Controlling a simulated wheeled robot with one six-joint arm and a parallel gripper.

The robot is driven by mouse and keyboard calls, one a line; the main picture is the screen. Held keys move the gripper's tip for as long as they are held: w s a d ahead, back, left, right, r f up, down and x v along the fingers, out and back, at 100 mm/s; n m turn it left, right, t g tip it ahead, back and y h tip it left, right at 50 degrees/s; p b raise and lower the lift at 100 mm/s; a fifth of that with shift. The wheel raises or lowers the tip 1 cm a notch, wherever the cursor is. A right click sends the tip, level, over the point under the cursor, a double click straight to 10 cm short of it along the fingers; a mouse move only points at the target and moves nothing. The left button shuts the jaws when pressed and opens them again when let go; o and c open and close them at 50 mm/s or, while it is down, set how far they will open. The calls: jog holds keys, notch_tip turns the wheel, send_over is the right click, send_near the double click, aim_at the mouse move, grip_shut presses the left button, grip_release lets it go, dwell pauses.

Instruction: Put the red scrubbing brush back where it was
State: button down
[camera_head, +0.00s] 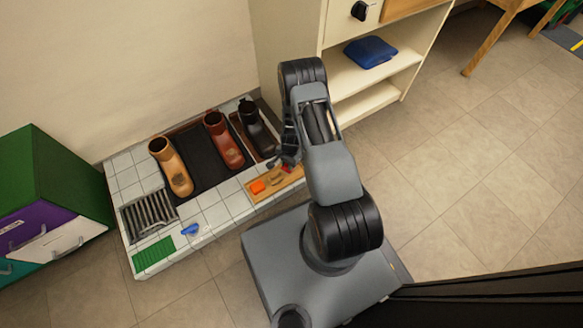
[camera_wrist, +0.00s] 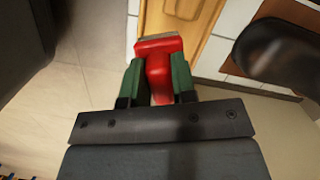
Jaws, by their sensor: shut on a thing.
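My gripper (camera_wrist: 158,82) is shut on the red scrubbing brush (camera_wrist: 158,46), with its green fingers on both sides of the handle. The wooden tray (camera_wrist: 200,20) lies just beyond the brush in the wrist view, on white tiles. Whether the brush touches the tray I cannot tell. In the head view the tray (camera_head: 290,181) holds an orange item (camera_head: 258,186) at its left.
Tan (camera_head: 172,168), red-brown (camera_head: 226,143) and black (camera_head: 259,130) boots stand behind the tray. A grate (camera_head: 149,213), green mat (camera_head: 153,253) and blue item (camera_head: 190,230) are at the left of the tiled platform (camera_head: 220,212). A shelf (camera_head: 345,77) stands at the back right.

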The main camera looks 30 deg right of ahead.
jog(key=shift+w+d+f+b, duration=0.3)
jog(key=shift+w+d+f, duration=0.15)
jog(key=shift+f, duration=0.3)
jog(key=shift+w+d+f+b, duration=0.3)
jog(key=shift+d+f, duration=0.2)
jog(key=shift+f, duration=0.25)
jog(key=shift+w+d+f+b, duration=0.15)
jog(key=shift+f+b, duration=0.3)
jog(key=shift+f, duration=0.5)
jog(key=shift+w+d+f+b, duration=0.15)
jog(key=shift+f+b, duration=0.3)
jog(key=shift+f, duration=0.45)
jog(key=shift+s, duration=0.1)
jog(key=shift+f, duration=0.2)
jog(key=c, duration=0.9)
grip_release()
jog(key=shift+r, duration=0.1)
